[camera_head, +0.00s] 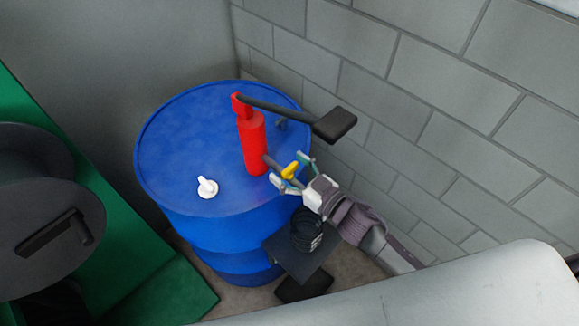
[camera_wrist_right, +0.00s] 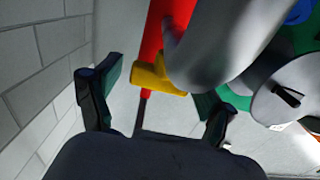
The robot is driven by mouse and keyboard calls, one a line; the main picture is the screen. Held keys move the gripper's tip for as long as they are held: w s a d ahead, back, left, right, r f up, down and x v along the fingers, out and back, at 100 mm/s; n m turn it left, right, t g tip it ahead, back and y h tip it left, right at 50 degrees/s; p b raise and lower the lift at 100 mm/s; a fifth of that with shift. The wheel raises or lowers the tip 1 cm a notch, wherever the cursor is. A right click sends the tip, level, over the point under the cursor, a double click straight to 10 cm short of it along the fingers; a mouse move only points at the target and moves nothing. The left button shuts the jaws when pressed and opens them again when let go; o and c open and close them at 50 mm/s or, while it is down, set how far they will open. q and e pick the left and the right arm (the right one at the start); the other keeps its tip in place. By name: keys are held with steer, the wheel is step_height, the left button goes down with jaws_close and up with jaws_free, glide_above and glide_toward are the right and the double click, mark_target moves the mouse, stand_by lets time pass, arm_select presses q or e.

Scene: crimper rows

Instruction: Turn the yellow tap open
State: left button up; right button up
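The yellow tap (camera_head: 289,171) sits on the grey spout (camera_head: 270,161) of a red pump (camera_head: 252,138) on top of a blue drum (camera_head: 185,135). My right gripper (camera_head: 293,175) is open, with its fingers apart on either side of the tap. My left gripper is not in view.
A white cap (camera_head: 207,188) is on the drum top. The pump's black-ended lever (camera_head: 335,123) reaches out above my right gripper. A grey block wall (camera_head: 440,120) stands close on the right. A dark reel (camera_head: 50,225) on green equipment is at left.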

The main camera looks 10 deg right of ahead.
steer(key=c, duration=1)
steer(key=shift+n+g+y, duration=0.3)
steer(key=shift+y, duration=0.1)
steer(key=shift+w+d+n+g+y, duration=0.1)
steer(key=shift+d+n+g+y, duration=0.05)
steer(key=shift+n+g+y, duration=0.85)
steer(key=n+g+y+b, duration=0.1)
steer(key=n+g+y, duration=0.1)
steer(key=g, duration=0.1)
steer(key=shift+f+n+y, duration=0.1)
steer(key=shift+n+y, duration=0.2)
steer(key=n+g+b, duration=0.4)
steer(key=g+b, duration=0.1)
steer(key=g, duration=0.1)
steer(key=n+g+b, duration=0.3)
steer(key=g+b, duration=0.3)
steer(key=n+g+b, duration=0.4)
steer(key=g+b, duration=0.1)
steer(key=shift+f+n+g+b, duration=0.15)
steer(key=shift+n+g+b, duration=0.15)
steer(key=shift+g+b, duration=0.1)
steer(key=shift+r+n+g+b, duration=0.2)
steer(key=shift+n+g+b, duration=0.4)
steer(key=shift+g+b, duration=0.2)
